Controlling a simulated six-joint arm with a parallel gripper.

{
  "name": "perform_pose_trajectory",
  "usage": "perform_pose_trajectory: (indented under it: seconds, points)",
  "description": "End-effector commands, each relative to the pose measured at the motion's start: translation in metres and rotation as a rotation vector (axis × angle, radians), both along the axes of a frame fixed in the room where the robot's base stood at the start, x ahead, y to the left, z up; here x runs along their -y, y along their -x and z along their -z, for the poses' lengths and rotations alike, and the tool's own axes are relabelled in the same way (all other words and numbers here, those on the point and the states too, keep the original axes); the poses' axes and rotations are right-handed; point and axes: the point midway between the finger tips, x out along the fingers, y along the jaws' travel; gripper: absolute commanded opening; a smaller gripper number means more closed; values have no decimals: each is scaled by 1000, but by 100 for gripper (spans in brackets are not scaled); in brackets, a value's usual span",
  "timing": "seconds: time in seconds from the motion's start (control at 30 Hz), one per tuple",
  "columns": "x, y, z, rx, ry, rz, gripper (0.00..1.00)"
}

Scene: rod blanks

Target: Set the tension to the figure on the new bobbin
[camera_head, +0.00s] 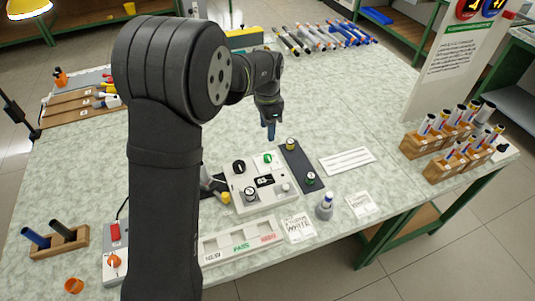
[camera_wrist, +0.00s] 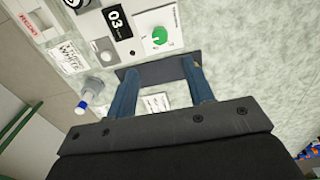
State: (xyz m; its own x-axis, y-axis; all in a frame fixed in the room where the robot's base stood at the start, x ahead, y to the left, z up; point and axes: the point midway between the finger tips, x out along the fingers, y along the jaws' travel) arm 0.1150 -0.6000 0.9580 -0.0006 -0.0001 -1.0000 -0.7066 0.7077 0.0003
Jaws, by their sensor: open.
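A pale control panel (camera_head: 262,205) stands mid-table. It carries a green knob (camera_head: 267,159), which also shows in the wrist view (camera_wrist: 159,38), and a black display (camera_head: 264,181) reading 03 in the wrist view (camera_wrist: 116,22). A black knob (camera_head: 239,167) and further small dials sit beside them. A small white piece with a blue top (camera_head: 327,198) stands in a grey holder in front; I cannot read a figure on it. It also shows in the wrist view (camera_wrist: 86,101). My gripper (camera_head: 269,132) is open and empty, above and behind the panel, its blue fingers (camera_wrist: 163,82) apart.
A dark strip (camera_head: 299,166) right of the panel carries a yellow-topped and a green-topped piece. Printed cards (camera_head: 298,227) and a labelled tray (camera_head: 240,241) lie in front. Wooden racks with rods (camera_head: 448,166) stand right. My arm hides part of the left table.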

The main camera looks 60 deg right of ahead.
Motion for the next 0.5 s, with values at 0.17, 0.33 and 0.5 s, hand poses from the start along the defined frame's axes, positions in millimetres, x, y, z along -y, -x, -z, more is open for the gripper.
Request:
perform_pose_trajectory:
  seconds: [0.17,0.33,0.5]
  points:
    - [-1,1,42,-1,-5,0,48]
    - [-1,0,78,-1,-4,-1,48]
    - [-1,0,106,-1,-2,-1,48]
